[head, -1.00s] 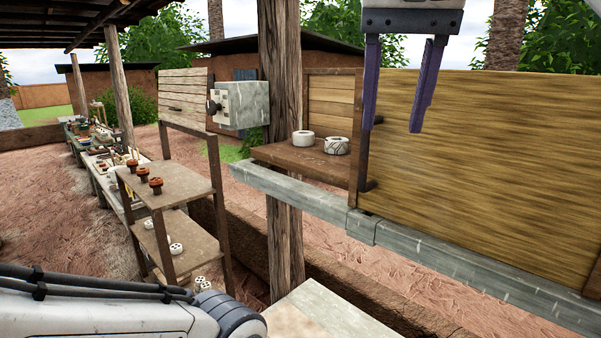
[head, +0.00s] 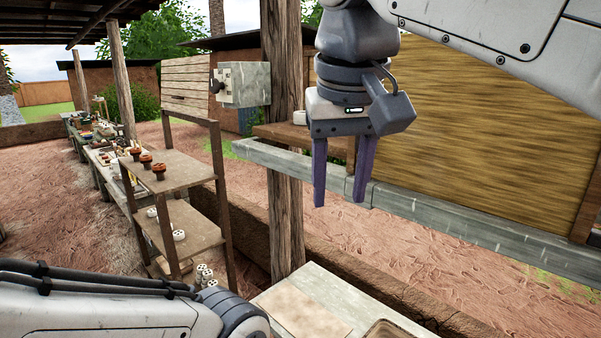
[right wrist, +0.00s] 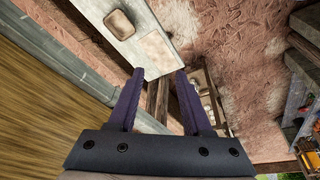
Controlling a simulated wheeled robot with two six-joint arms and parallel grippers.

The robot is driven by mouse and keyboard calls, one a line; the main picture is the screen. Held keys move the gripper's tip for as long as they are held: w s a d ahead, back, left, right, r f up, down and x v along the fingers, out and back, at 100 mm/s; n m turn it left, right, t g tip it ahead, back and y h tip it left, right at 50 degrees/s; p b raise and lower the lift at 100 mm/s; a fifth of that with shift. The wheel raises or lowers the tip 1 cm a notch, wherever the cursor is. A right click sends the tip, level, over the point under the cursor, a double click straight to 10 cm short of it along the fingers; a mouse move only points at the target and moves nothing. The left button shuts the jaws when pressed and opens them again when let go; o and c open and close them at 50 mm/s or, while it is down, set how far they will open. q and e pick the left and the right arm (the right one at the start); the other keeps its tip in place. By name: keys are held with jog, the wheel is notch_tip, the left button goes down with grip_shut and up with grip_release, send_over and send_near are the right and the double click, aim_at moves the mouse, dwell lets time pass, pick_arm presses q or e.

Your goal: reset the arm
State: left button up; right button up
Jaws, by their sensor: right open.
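My right gripper (head: 339,186) hangs in the upper middle of the head view, fingers pointing down. Its two purple fingers are apart with nothing between them. It hangs in front of the grey rail and hides part of the wooden shelf behind. In the right wrist view the same gripper (right wrist: 160,85) is open and empty, with a wooden post between and beyond the fingers. My left arm crosses the lower left of the head view, but its gripper is out of frame.
A rack (head: 186,168) with brown and white pieces stands left of a wooden post (head: 286,215). A grey box (head: 246,84) is beside the post. The wide wooden panel (head: 480,150) and grey rail (head: 440,215) lie right. A pale tabletop (head: 345,295) is at the bottom.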

jog(key=s+a+f+n+g+b, duration=0.15)
jog(key=f+b, duration=0.25)
jog(key=f, duration=0.8)
jog(key=s+a+f+n+g+b, duration=0.1)
jog(key=s+f+n+b, duration=0.15)
jog(key=f, duration=1.05)
jog(key=s+d+f+n+b, duration=0.1)
jog(key=s+f+b, duration=0.1)
jog(key=s+f, duration=0.3)
jog(key=s+d+f+y+b, duration=0.1)
jog(key=s+f+b, duration=0.2)
jog(key=f, duration=1)
jog(key=shift+s+d+f+n+g, duration=0.25)
jog(key=shift+s+n+g, duration=0.2)
jog(key=shift+s, duration=0.7)
